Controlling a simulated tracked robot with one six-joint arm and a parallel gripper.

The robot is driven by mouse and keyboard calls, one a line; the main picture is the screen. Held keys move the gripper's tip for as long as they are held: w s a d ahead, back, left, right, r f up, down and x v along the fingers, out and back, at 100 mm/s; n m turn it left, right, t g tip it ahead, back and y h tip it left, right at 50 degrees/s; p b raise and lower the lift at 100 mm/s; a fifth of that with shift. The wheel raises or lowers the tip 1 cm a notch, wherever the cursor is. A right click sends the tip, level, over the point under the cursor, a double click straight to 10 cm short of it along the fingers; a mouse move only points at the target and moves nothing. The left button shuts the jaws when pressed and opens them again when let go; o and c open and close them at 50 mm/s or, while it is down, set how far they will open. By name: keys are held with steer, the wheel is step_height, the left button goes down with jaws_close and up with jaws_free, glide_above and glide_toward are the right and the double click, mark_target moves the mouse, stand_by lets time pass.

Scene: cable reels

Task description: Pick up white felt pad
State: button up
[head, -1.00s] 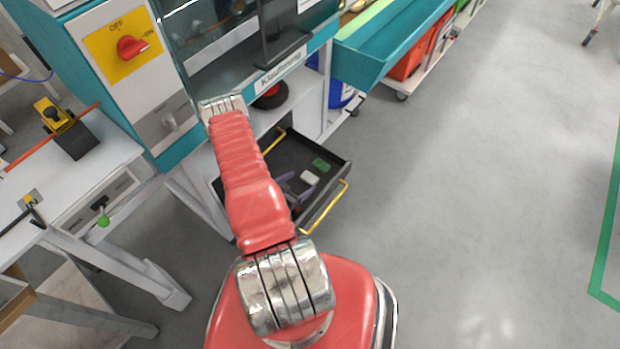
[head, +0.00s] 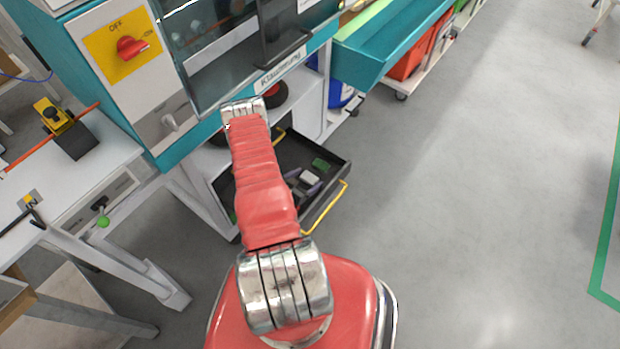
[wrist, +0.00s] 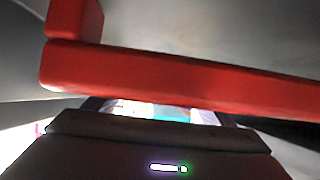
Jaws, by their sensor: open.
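The white felt pad (head: 311,176) looks like a small pale block in the open black drawer (head: 338,181), right of my red arm in the head view. Dark parts that appear to be my gripper (head: 306,182) show beside and just below the pad. My gripper is open. My forearm hides part of it, and whether it touches the pad cannot be told. The wrist view shows a dark housing with a small light and red bars across the picture. No pad can be made out there.
A green piece (head: 321,165) lies in the drawer near the pad. The drawer has a yellow handle (head: 328,206) at its front. The teal and white cabinet (head: 170,90) rises above it. A white workbench (head: 60,160) stands at the left.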

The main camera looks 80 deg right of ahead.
mark_target(307, 180)
steer(key=shift+c, duration=0.7)
steer(key=c, duration=1)
step_height(307, 180, up, 10)
